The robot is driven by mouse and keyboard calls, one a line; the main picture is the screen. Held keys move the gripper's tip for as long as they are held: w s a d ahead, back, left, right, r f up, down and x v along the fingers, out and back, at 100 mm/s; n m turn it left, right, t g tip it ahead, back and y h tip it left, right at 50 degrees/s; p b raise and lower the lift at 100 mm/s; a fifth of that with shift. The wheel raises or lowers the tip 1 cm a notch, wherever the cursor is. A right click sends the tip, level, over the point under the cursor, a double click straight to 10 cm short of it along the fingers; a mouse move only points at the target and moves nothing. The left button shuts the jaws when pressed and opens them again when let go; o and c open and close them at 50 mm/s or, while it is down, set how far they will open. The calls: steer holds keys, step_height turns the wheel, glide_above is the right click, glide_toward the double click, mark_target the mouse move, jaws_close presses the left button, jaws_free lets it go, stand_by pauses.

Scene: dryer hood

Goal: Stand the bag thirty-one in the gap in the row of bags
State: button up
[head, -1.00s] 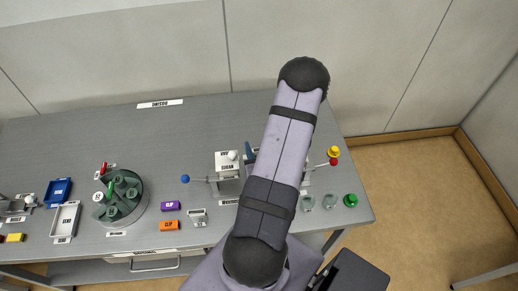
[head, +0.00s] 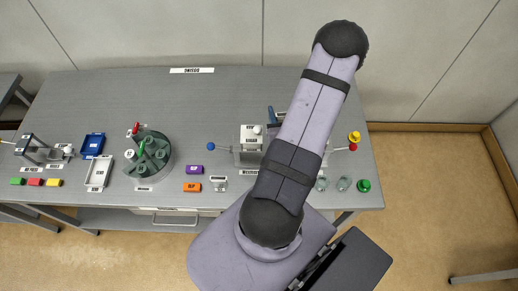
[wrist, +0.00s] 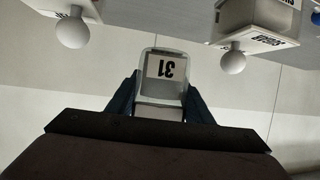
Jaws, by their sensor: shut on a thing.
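The bag thirty-one (wrist: 163,88) is a small pale grey-white piece with a "31" label, upside down in the wrist view. My gripper (wrist: 160,100) is shut on it, one dark blue finger on each side. Behind it in the wrist view is plain pale wall or surface, with no contact visible. In the head view my own arm covers most of the gripper and the held bag; a dark blue bit shows at its left side. I cannot make out the row of bags or its gap in either view.
A white labelled box (head: 250,137) with levers stands on the table (head: 330,90) left of my arm. Glass jars and a green knob (head: 363,186) are right.

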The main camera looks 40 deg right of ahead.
steer(key=w+a+r+n+t+y+b, duration=0.25)
steer(key=w+a+n+y, duration=0.25)
steer(key=w+a, duration=0.25)
steer(key=w+a+f+m+h, duration=0.1)
steer(key=w+a+f, duration=0.25)
steer(key=a, duration=0.45)
steer(key=w+a+f+m+g+h, duration=0.15)
steer(key=a+f, duration=0.25)
steer(key=a, duration=0.5)
steer(key=w+a+f+m+h, duration=0.1)
steer(key=w+a+f, duration=0.25)
steer(key=a, duration=0.45)
steer(key=s+d+f+m+g+h+p, duration=0.2)
steer(key=s+d+f+m+h+p, duration=0.1)
steer(key=s+d, duration=1.2)
steer(key=shift+s+f, duration=0.15)
steer(key=shift+s, duration=0.3)
